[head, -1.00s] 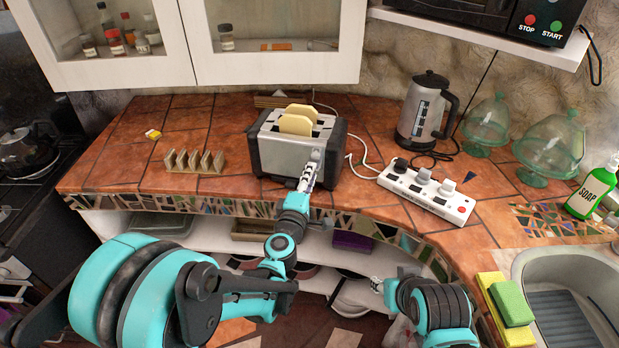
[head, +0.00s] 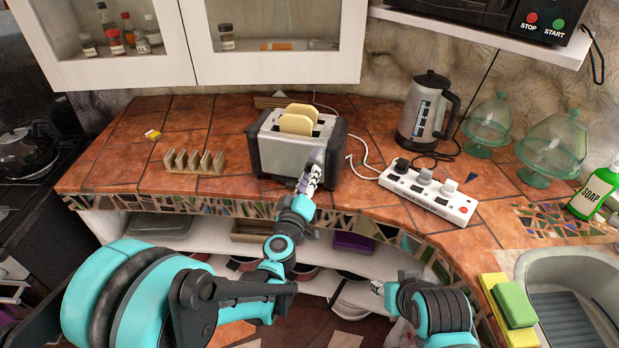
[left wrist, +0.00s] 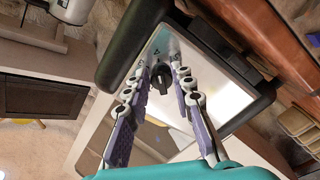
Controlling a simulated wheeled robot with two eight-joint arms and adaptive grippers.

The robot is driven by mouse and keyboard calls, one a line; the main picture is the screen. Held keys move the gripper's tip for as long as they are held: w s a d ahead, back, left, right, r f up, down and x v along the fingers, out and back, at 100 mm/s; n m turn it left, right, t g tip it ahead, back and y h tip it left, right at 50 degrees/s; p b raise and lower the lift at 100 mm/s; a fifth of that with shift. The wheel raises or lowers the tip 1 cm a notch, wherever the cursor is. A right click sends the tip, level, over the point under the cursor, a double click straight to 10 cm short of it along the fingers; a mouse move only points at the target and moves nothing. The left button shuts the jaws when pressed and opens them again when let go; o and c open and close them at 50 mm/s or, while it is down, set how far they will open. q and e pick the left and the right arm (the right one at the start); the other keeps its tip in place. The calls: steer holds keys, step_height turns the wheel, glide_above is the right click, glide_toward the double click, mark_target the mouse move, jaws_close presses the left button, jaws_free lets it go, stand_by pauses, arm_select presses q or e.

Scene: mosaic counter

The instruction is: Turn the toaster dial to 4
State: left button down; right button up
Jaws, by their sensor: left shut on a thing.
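The silver toaster (head: 282,150) with black ends stands on the tiled counter, two slices of bread (head: 297,119) in its slots. My left gripper (head: 313,168) is at the right part of its front face. In the left wrist view the black dial (left wrist: 158,80) sits between the two fingers of my left gripper (left wrist: 158,66), which is shut on it. The dial is hidden by the gripper in the head view. Its numbers and exact setting are too small to read. My right gripper (head: 378,287) is low, below the counter edge, and its fingers show too little to judge.
A wooden rack (head: 194,162) stands left of the toaster. A white power strip (head: 427,193) and a kettle (head: 429,112) stand to its right, with a cord between. Green glass domes (head: 553,150) are farther right. The counter's front edge (head: 250,208) runs under my left wrist.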

stand_by(0.4)
arm_select(q)
steer(key=c, duration=1.3)
jaws_free()
steer(key=v, duration=1.2)
